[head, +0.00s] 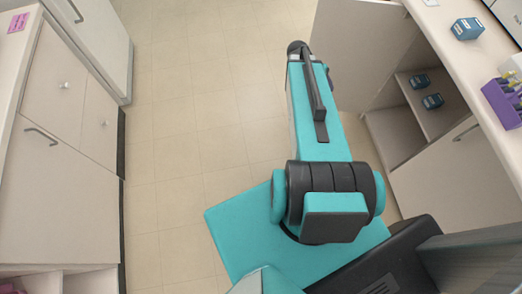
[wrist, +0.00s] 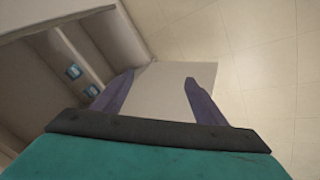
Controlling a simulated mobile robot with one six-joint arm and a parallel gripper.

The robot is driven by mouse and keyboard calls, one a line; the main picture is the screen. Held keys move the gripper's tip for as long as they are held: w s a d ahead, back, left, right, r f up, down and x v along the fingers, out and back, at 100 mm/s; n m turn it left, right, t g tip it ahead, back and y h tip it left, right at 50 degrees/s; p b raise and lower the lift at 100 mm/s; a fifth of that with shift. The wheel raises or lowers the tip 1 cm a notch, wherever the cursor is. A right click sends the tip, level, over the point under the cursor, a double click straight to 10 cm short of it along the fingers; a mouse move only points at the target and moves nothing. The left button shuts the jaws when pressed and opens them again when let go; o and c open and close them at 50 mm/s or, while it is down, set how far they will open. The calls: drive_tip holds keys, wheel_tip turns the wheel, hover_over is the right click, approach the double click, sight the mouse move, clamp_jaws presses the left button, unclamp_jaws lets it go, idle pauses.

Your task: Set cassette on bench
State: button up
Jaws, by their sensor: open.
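Two dark blue cassettes, one (head: 420,81) behind the other (head: 432,101), sit on a shelf inside the open cabinet at right. They also show in the wrist view, one upper (wrist: 73,71) and one lower (wrist: 91,90), left of my gripper. A similar blue cassette (head: 467,28) stands on the bench top (head: 445,35). My gripper (wrist: 158,77) is open and empty, with its two fingers apart; the pale open cabinet door shows beyond them. The lower cassette is close to the left finger in the picture, but no contact is visible. The head view does not clearly show my gripper.
The open cabinet door (head: 362,45) juts into the aisle beside my arm. A purple rack (head: 502,103) stands on the bench at the right edge. Closed cabinets (head: 60,150) line the left side. The tiled floor (head: 190,110) between is clear.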

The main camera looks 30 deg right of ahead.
drive_tip(key=s+a+f+n+g+y, duration=0.1)
drive_tip(key=s+a+f+n+y, duration=0.15)
drive_tip(key=a+f, duration=0.55)
drive_tip(key=s+a+f+n+g+y, duration=0.1)
drive_tip(key=s+a+f+n, duration=0.2)
drive_tip(key=a, duration=0.9)
drive_tip(key=s+a+f+n+g+y, duration=0.1)
drive_tip(key=s+a+f+n, duration=0.1)
drive_tip(key=s+a, duration=0.4)
drive_tip(key=s+a+f+n+g+y, duration=0.1)
drive_tip(key=s+a+f+n, duration=0.2)
drive_tip(key=s+a, duration=0.4)
drive_tip(key=a+f, duration=0.1)
drive_tip(key=a, duration=0.1)
drive_tip(key=shift+a+g, duration=0.3)
drive_tip(key=shift+a, duration=0.05)
drive_tip(key=shift+c, duration=0.4)
